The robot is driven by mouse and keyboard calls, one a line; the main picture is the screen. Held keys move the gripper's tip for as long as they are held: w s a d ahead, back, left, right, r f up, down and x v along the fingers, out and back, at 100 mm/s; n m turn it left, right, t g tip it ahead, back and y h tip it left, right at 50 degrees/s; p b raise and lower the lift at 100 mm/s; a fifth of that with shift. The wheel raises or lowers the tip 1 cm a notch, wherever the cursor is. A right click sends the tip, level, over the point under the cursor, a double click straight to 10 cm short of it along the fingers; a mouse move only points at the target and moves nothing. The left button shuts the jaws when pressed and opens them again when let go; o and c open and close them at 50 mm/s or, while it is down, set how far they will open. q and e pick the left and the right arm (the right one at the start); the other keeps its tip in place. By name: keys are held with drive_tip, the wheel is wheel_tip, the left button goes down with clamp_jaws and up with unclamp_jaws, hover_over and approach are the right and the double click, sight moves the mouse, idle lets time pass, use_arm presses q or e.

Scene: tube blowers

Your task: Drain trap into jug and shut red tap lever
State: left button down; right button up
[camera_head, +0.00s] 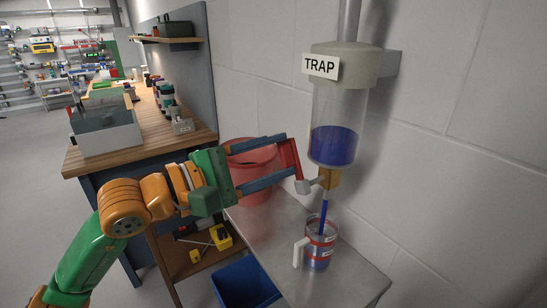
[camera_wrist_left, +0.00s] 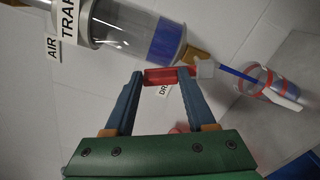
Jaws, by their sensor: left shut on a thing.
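The trap (camera_head: 337,105) hangs on the wall, its clear bowl partly filled with blue liquid (camera_head: 333,145). A brass tap (camera_head: 328,178) sits under it. A blue stream (camera_head: 323,215) runs from the tap into the clear jug (camera_head: 320,245), which has red bands, a white handle and blue liquid inside. My left gripper (camera_head: 290,165) is shut on the red tap lever (camera_head: 289,158), and the lever also shows between the fingers in the left wrist view (camera_wrist_left: 160,76). My right gripper is out of view.
The jug stands on a grey metal bench (camera_head: 345,272) against the wall. A red bucket (camera_head: 252,158) is behind my left gripper. A blue bin (camera_head: 245,284) is below the bench's front edge. A wooden workbench (camera_head: 192,136) with boxes stands at left.

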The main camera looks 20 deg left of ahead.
use_arm(q)
drive_tip(key=shift+c, duration=1.1)
unclamp_jaws()
drive_tip(key=shift+w, duration=0.1)
drive_tip(key=b+v, duration=0.5)
drive_tip(key=v, duration=0.2)
